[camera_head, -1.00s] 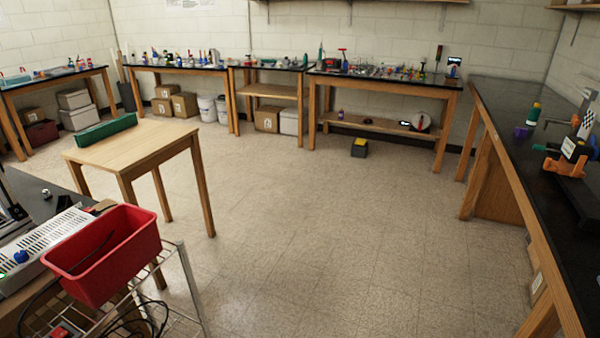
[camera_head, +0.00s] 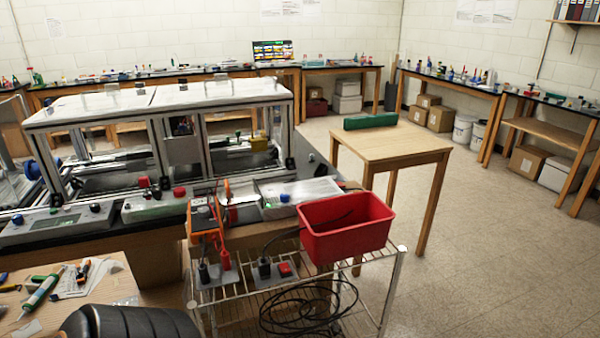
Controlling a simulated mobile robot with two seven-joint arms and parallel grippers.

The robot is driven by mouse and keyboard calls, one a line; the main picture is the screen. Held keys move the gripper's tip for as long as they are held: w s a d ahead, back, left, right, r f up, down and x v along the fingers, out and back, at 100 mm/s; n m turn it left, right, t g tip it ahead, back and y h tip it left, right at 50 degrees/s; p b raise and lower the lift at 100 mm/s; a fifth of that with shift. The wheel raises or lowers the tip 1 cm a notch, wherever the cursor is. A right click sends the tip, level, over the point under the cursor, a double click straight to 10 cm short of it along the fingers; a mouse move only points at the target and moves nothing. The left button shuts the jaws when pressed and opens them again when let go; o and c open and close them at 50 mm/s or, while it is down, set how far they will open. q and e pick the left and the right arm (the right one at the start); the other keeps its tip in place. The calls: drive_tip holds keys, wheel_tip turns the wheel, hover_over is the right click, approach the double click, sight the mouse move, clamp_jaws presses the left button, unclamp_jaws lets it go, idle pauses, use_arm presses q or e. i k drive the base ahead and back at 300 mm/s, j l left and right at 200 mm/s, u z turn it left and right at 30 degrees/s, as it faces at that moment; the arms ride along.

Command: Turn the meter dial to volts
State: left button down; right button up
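An orange-edged meter (camera_head: 204,219) stands tilted at the left end of the wire cart's top, left of the red bin. Its dial is too small to read, so I cannot tell its setting. Red and black plugs or probes (camera_head: 225,258) are just below and beside it, with a red lead running nearby. Neither of my grippers shows in the head view.
The red bin (camera_head: 347,228) sits on the wire cart (camera_head: 385,290), with coiled black cable (camera_head: 305,308) below. A framed machine enclosure (camera_head: 160,100) stands behind. A wooden table (camera_head: 395,146) is to the right. Open floor (camera_head: 490,240) lies at right.

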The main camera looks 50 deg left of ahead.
sight(204, 212)
drive_tip(key=u, duration=2.35)
